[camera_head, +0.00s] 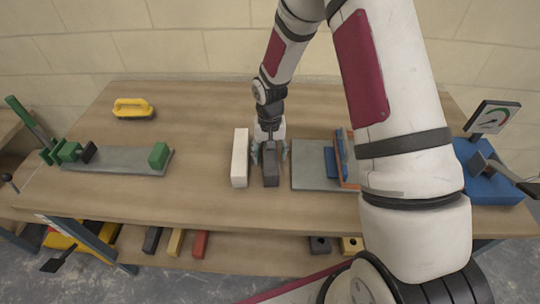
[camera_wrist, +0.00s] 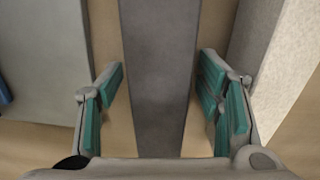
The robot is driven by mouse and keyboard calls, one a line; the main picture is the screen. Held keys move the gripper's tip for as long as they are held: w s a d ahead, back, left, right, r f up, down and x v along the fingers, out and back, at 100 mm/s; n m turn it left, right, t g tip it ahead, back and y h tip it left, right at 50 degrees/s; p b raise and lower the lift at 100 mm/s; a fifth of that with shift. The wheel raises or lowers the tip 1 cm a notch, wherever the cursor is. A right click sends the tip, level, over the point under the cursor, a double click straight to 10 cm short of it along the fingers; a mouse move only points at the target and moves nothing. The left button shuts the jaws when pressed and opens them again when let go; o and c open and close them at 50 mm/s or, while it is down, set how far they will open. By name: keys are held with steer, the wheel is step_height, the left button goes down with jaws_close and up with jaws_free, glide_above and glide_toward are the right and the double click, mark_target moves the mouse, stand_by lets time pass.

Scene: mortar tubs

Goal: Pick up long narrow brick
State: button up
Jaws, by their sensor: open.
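A dark grey, long narrow brick (camera_head: 271,179) lies on the workbench, pointing away from me. My gripper (camera_head: 269,152) is over its far part, pointing down, with one finger on each side of it. In the wrist view the dark brick (camera_wrist: 158,75) runs between the teal finger pads of my gripper (camera_wrist: 161,88). The gripper is open, with a visible gap on both sides of the brick. A whitish long brick (camera_head: 239,160) lies just left of it and shows at the right of the wrist view (camera_wrist: 290,65).
A grey plate (camera_head: 310,178) with blue and orange pieces is close on the right. A grey plate with green blocks (camera_head: 118,160) is at the left. A yellow-handled tool (camera_head: 134,109) lies behind. A blue scale (camera_head: 488,175) stands at the right. Coloured bricks lie on the lower shelf.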

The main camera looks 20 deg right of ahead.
steer(key=shift+f, duration=0.15)
jaws_close()
stand_by(0.4)
